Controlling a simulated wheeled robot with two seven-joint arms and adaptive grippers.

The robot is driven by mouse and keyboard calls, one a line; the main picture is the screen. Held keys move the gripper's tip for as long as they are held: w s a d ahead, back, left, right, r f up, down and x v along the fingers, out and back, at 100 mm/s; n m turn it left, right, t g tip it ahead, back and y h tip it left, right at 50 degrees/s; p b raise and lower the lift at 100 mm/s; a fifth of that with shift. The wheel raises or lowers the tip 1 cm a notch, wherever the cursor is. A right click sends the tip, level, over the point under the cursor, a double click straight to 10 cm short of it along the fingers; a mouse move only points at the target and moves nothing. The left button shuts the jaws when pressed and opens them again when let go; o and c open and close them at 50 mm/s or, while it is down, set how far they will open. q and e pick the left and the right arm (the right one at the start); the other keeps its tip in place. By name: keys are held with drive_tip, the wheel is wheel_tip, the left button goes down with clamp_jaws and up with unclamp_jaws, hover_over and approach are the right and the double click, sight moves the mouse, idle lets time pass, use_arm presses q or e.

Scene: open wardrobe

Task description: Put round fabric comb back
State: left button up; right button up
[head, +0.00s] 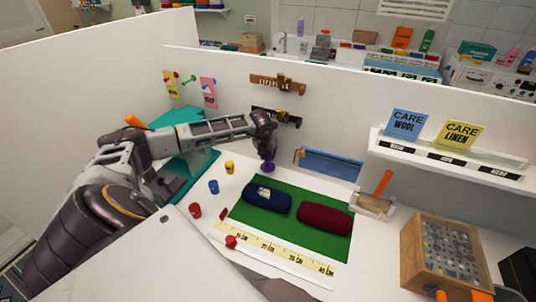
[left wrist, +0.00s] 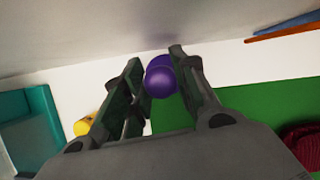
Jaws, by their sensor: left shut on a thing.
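My left gripper (head: 267,158) reaches in from the left and points down above the table by the back wall. It is shut on a small purple rounded object (head: 268,167), which I take to be the round fabric comb. In the left wrist view the purple object (left wrist: 161,76) shows as two rounded parts between the fingers (left wrist: 160,70), near the tips. It is just behind the green mat's far left corner; I cannot tell whether it touches the table. Two holders, one brown (head: 277,83) and one dark (head: 277,116), are on the back wall above. My right gripper is not in view.
A green mat (head: 248,222) carries a dark blue roll (head: 267,198) and a dark red roll (head: 325,218). Yellow (head: 230,167), blue (head: 213,187) and red (head: 195,211) small pots stand at left. A wooden box (head: 411,255) is at right, below a white shelf (head: 390,149).

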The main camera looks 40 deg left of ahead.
use_arm(q)
drive_tip(key=shift+w+a+f, duration=0.1)
drive_tip(key=shift+w, duration=0.15)
drive_tip(key=shift+f+p, duration=0.35)
drive_tip(key=shift+f, duration=0.2)
drive_tip(key=shift+f, duration=0.2)
drive_tip(key=o, duration=1)
drive_tip(key=shift+r, duration=0.1)
drive_tip(key=shift+r, duration=0.1)
